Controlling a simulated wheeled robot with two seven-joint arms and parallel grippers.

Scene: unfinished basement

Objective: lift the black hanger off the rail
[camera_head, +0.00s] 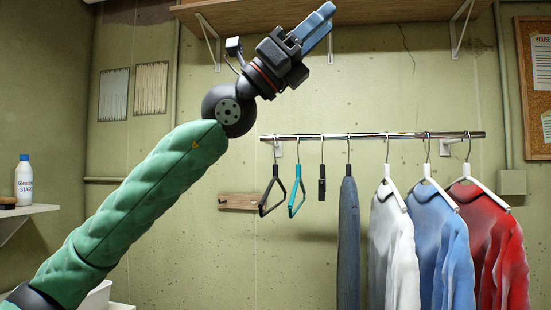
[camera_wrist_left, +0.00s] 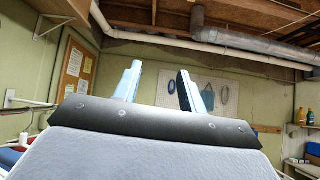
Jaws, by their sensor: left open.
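The black hanger (camera_head: 267,199) hangs by its hook from the metal rail (camera_head: 310,136), the leftmost of the hangers there. A teal hanger (camera_head: 297,196) hangs just to its right. My left gripper (camera_head: 322,22) is raised above the rail, up by the wooden shelf, pointing up and to the right. Its blue fingers also show in the left wrist view (camera_wrist_left: 158,85), spread apart with nothing between them. The gripper is well apart from the black hanger. My right gripper does not show.
A small black clip hanger (camera_head: 322,188), a grey garment (camera_head: 348,245) and white, blue and red shirts (camera_head: 490,240) hang farther right. A wooden shelf (camera_head: 380,12) with brackets is above the rail. A wooden wall board (camera_head: 238,202) is behind the black hanger.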

